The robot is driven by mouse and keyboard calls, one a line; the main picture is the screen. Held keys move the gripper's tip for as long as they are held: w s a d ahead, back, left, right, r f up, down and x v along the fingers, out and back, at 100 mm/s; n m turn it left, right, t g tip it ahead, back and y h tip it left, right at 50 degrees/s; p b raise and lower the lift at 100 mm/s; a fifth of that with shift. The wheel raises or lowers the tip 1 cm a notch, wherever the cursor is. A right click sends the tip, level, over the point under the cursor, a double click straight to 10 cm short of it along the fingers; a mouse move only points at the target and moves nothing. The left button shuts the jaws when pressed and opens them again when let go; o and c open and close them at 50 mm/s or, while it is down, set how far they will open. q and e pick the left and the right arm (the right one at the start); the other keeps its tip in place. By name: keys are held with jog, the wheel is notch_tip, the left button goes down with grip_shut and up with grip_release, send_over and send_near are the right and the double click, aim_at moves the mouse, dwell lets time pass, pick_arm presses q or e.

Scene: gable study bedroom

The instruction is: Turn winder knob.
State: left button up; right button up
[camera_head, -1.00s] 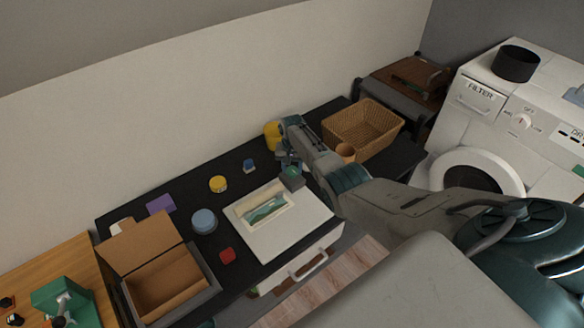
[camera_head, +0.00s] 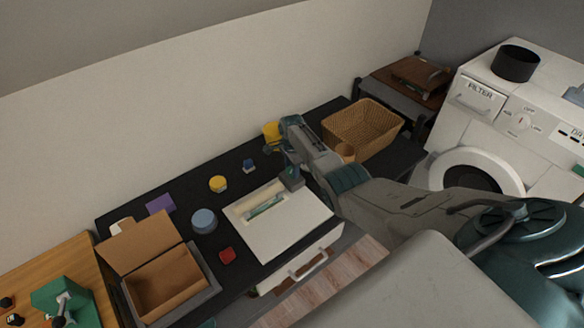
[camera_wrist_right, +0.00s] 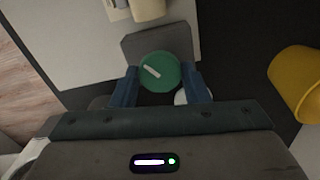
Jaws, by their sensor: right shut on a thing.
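The winder knob (camera_wrist_right: 158,71) is a round green knob with a white mark slanting across its face, seen from above in the right wrist view. It sits on a grey block at the edge of a white panel (camera_head: 302,222). In the head view the knob is small and partly covered by my right gripper (camera_head: 290,170). The two blue fingers of the right gripper (camera_wrist_right: 158,84) stand on either side of the knob and are shut on it. A window in the panel shows a green strip (camera_head: 264,206). I do not see my left gripper.
The black desk top holds a wicker basket (camera_head: 364,128), a yellow cup (camera_head: 271,131), a yellow-lidded jar (camera_head: 218,183), a blue round tin (camera_head: 204,220), a red piece (camera_head: 227,256) and an open cardboard box (camera_head: 164,285). A white washer-like machine (camera_head: 478,130) stands right.

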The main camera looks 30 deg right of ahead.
jog(key=m, duration=0.4)
jog(key=shift+r+m, duration=0.1)
jog(key=shift+m, duration=0.2)
jog(key=m, duration=0.3)
jog(key=shift+m, duration=0.3)
jog(key=m, duration=0.4)
jog(key=shift+w, duration=0.1)
jog(key=shift+m, duration=1.8)
jog(key=o, duration=1)
jog(key=shift+r, duration=0.65)
notch_tip(320, 180, up, 10)
jog(key=shift+f+b, duration=0.25)
jog(key=shift+b, duration=1)
